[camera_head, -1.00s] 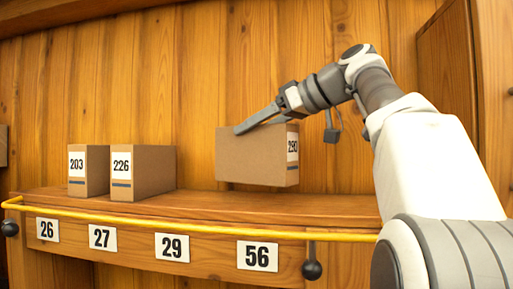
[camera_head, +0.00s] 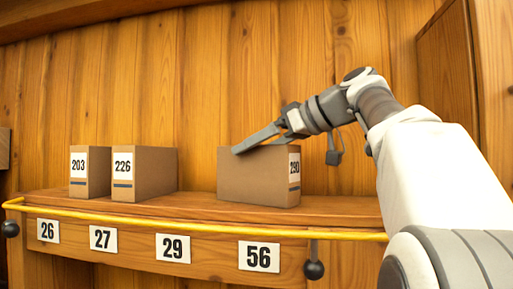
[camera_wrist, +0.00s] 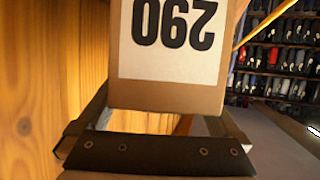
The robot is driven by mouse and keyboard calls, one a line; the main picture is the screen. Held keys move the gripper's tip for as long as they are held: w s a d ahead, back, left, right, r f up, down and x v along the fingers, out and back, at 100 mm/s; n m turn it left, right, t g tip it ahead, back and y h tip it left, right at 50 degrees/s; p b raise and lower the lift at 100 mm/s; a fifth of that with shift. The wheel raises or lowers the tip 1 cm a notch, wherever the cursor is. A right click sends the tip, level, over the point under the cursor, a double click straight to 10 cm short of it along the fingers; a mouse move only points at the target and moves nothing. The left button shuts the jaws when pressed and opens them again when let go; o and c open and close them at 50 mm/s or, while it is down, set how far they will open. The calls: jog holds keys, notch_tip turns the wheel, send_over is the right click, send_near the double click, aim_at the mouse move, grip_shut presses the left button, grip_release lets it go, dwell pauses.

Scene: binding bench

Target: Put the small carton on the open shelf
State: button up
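The small carton (camera_head: 257,178) is a brown box labelled 290, upright at the right part of the open shelf (camera_head: 225,212). Its underside is at or very close to the shelf top; I cannot tell whether it touches. My gripper (camera_head: 240,149) reaches over the carton's top from the right, one finger showing along its upper edge. In the wrist view my gripper (camera_wrist: 160,112) has a finger on each side of the carton (camera_wrist: 170,96), with the 290 label upside down. The far finger is hidden in the head view.
Two cartons, 203 (camera_head: 90,172) and 226 (camera_head: 146,174), stand at the shelf's left, with a clear gap before carton 290. A yellow cord (camera_head: 180,224) runs along the shelf's front edge. Number plates sit below. A wooden wall rises behind, and a wooden upright (camera_head: 492,120) stands at right.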

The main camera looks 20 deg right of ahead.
jog(key=shift+r+p, duration=0.25)
jog(key=shift+p, duration=0.05)
jog(key=v, duration=1.2)
jog(key=shift+f+b, duration=0.2)
jog(key=shift+b, duration=0.1)
